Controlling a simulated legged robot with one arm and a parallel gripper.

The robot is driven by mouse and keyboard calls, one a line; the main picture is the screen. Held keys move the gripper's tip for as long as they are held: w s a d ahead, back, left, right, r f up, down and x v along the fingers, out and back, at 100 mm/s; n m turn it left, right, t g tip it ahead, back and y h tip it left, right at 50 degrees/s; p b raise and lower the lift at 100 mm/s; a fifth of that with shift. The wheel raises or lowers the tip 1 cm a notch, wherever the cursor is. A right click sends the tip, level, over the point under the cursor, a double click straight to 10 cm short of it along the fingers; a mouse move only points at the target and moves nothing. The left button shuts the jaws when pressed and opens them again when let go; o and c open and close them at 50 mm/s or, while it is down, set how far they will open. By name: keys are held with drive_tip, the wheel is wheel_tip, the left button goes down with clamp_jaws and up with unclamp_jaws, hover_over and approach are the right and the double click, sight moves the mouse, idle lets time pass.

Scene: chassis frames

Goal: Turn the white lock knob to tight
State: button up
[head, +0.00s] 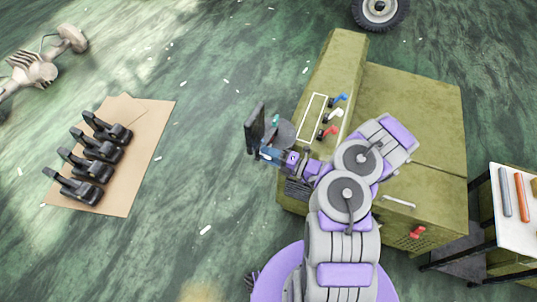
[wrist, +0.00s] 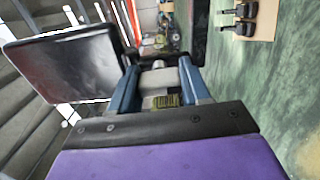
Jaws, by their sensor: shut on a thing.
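My gripper (head: 268,153) is beside the left end of the olive-green chassis box (head: 420,110), near an upright dark panel (head: 255,125). In the wrist view its two blue fingers (wrist: 158,88) are shut on a pale grey-white part (wrist: 158,80). I cannot tell whether this part is the white lock knob, or which way it is turned. The dark panel also fills the upper left of the wrist view (wrist: 65,65). On the box's raised strip stand a blue lever (head: 341,98), a white lever (head: 336,112) and a red lever (head: 331,131).
Several black clamp-like tools (head: 85,170) lie on a brown sheet (head: 148,140) at left. A pale jointed object (head: 35,68) lies far left, a wheel (head: 379,8) at top. A side table (head: 522,218) stands at right. Green floor between sheet and box is mostly clear.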

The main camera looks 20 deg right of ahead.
drive_tip(key=shift+w+d+m, duration=0.1)
drive_tip(key=shift+d+m, duration=0.05)
drive_tip(key=shift+m, duration=0.25)
drive_tip(key=o, duration=1.1)
drive_tip(key=shift+w+f, duration=0.1)
drive_tip(key=shift+c, duration=0.2)
drive_tip(key=shift+d, duration=0.1)
drive_tip(key=p+v, duration=0.3)
drive_tip(key=v, duration=1.4)
drive_tip(key=shift+d, duration=0.2)
